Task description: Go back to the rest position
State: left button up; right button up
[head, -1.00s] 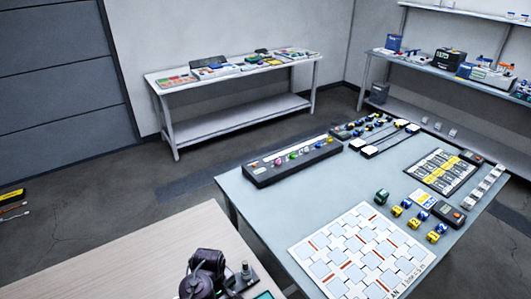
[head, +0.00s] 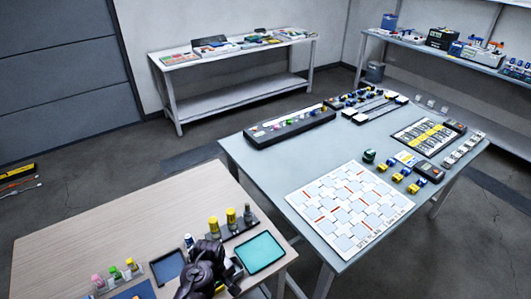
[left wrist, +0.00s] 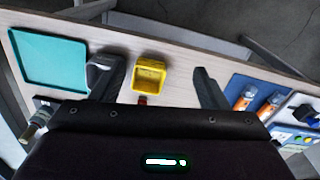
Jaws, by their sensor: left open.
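My left arm shows as a dark shape over the wooden table (head: 110,225), at the bottom of the head view; its fingertips are hard to make out there. In the left wrist view my left gripper (left wrist: 158,84) is open, with its two dark fingers well apart. A small yellow open-topped box (left wrist: 149,75) shows between the fingers, and nothing is seen gripped. I cannot tell how high the fingers are above the table. My right gripper is in neither view.
A teal tray (head: 260,253) lies right of my arm; yellow-topped bottles (head: 231,216) stand behind it. Small colored items (head: 115,272) are at left. A grey table (head: 260,171) with a white patterned board (head: 350,208) stands to the right.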

pick_arm(q)
jog(key=s+a+f+m+b, duration=0.15)
jog(key=s+f, duration=0.25)
jog(key=f, duration=0.5)
jog(key=s+a+f+m+b, duration=0.1)
jog(key=s+f+m+b, duration=0.2)
jog(key=f, duration=0.5)
jog(key=s+a+f+m+b, duration=0.1)
jog(key=s+a+f+b, duration=0.15)
jog(key=s+f, duration=0.45)
jog(key=s+a+f+m+b, duration=0.2)
jog(key=s+f+b, duration=0.1)
jog(key=s+f, duration=0.6)
jog(key=s+a+f+m+b, duration=0.2)
jog(key=s+f+m+b, duration=0.1)
jog(key=s+f, duration=0.7)
jog(key=shift+s+a+m+t, duration=0.15)
jog(key=shift+s+m+t, duration=0.25)
jog(key=shift+s, duration=0.5)
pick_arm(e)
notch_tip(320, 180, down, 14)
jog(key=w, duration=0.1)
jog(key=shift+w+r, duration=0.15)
